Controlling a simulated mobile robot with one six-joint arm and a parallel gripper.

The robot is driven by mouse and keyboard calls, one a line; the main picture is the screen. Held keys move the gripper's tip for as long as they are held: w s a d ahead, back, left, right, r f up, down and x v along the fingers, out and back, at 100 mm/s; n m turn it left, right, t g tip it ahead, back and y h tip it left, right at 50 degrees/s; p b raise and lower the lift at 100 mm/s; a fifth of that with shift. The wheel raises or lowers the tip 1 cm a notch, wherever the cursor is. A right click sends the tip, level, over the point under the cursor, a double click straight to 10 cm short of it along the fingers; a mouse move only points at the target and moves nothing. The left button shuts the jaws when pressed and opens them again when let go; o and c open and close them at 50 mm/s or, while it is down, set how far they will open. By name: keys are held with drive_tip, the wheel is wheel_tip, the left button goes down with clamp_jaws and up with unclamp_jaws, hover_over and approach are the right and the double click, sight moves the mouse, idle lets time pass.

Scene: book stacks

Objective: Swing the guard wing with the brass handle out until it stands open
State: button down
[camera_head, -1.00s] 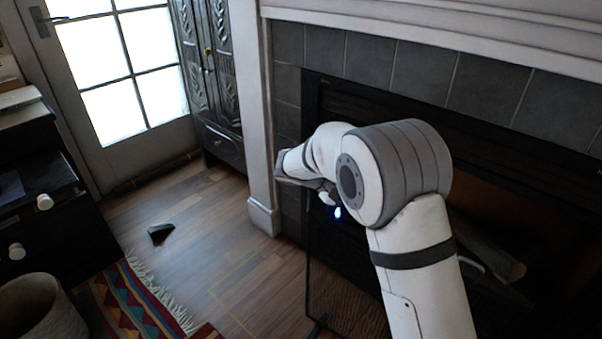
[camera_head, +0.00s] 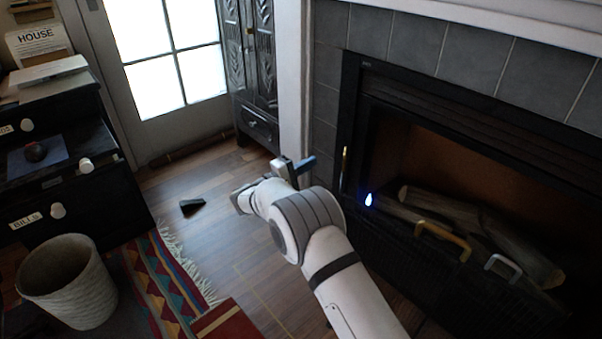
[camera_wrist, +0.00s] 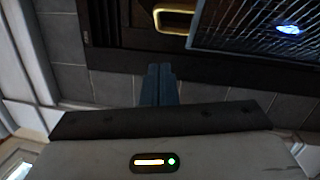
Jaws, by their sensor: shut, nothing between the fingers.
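In the head view, the dark mesh guard wing (camera_head: 405,255) stands low across the fireplace opening. A looped brass handle (camera_head: 442,240) shows at its upper edge. In the wrist view, a brass handle loop (camera_wrist: 174,19) shows at the top, beside a mesh panel (camera_wrist: 250,30). My gripper (camera_head: 308,163) is left of the fireplace opening, apart from the brass handle. Its blue fingers are together and empty in the wrist view (camera_wrist: 158,72). My arm hides the lower left of the hearth.
A steel handle (camera_head: 505,266) sits right of the brass one. Logs (camera_head: 515,250) lie behind the mesh. A narrow upright brass piece (camera_head: 345,168) shows at the opening's left side. A woven basket (camera_head: 68,280) and a dark wedge (camera_head: 192,206) stand left on the floor.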

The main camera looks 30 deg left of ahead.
drive_tip(key=w+d+r+b, duration=0.1)
drive_tip(key=w+d+b, duration=0.1)
drive_tip(key=w+d, duration=0.2)
drive_tip(key=shift+w+d+r, duration=0.2)
drive_tip(key=shift+w+d, duration=0.2)
drive_tip(key=shift+d, duration=0.5)
drive_tip(key=shift+w+d+b, duration=0.3)
drive_tip(key=shift+w+d, duration=0.05)
drive_tip(key=shift+d, duration=0.2)
